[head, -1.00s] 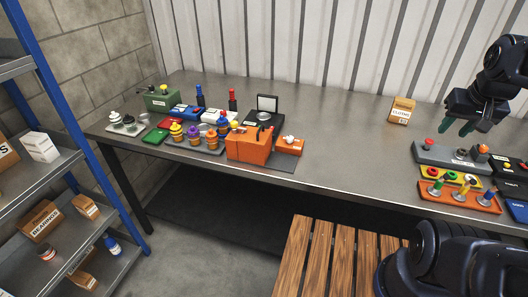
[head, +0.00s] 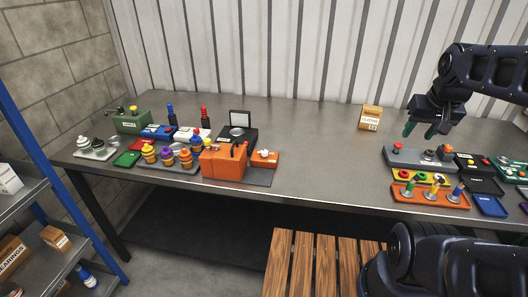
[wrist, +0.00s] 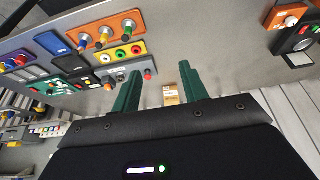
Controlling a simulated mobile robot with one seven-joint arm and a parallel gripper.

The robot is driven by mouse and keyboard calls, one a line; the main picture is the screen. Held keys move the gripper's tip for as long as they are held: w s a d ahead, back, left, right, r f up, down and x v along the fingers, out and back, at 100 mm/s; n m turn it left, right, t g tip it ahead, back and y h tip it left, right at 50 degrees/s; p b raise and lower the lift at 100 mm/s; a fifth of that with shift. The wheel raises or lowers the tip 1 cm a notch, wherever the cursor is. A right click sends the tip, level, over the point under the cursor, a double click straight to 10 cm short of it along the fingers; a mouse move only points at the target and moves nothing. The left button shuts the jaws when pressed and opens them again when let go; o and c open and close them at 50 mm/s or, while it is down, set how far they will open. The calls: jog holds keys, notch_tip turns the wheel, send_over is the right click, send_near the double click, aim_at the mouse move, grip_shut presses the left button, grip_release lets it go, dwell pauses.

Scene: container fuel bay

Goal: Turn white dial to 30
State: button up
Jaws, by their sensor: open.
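A small orange box with a white knob (head: 264,153) on it stands on the bench at the centre, right of a larger orange box (head: 222,162). This may be the white dial; its marks are too small to read. The white knob also shows at the upper right of the wrist view (wrist: 291,21). White stacked knobs (head: 83,142) stand on a grey plate at the bench's left end. My gripper (head: 420,130) is open and empty above the right part of the bench, far right of the orange box. Its two green fingers are spread in the wrist view (wrist: 160,72).
A grey panel with a red button (head: 397,147) and an orange tray with upright levers (head: 405,192) lie below my gripper. A cardboard box (head: 370,118) stands near the back wall. The bench middle (head: 325,155) is clear. A slatted wooden bench (head: 318,262) stands in front.

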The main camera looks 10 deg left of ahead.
jog(key=w+a+r+n+g, duration=0.1)
jog(key=w+a+n, duration=0.5)
jog(key=w+a, duration=0.25)
jog(key=n+g, duration=0.4)
jog(key=n, duration=1.1)
send_over(264, 151)
notch_tip(264, 151, down, 16)
notch_tip(264, 151, down, 10)
jog(key=shift+r, duration=0.1)
jog(key=shift+d, duration=0.1)
jog(key=c, duration=1)
